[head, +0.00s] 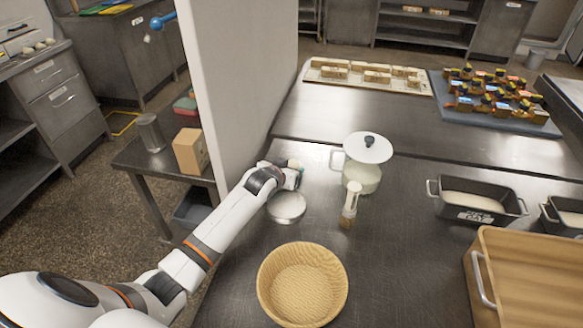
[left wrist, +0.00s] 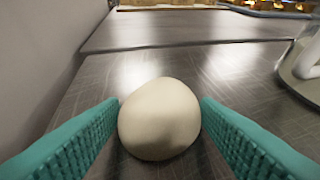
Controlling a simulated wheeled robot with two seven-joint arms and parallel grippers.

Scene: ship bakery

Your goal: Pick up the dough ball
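The dough ball (left wrist: 160,119) is a pale, smooth, roundish lump in the middle of the left wrist view. My left gripper (left wrist: 160,122) has one teal ribbed finger on each side of it, and both fingers appear to touch it. The gripper looks shut on the ball; whether the ball rests on the steel table or is just above it is hard to tell. In the head view my left gripper (head: 292,178) is beside the partition, behind a round metal disc (head: 287,207), and mostly hides the ball. My right gripper is not in view.
A white lidded pot (head: 362,175) and a small jar with a brush (head: 350,205) stand to the right. A wicker basket (head: 301,284) is in front. A tall partition (head: 240,80) borders the left side. Loaf tins (head: 478,200) and a wooden crate (head: 530,280) lie farther right.

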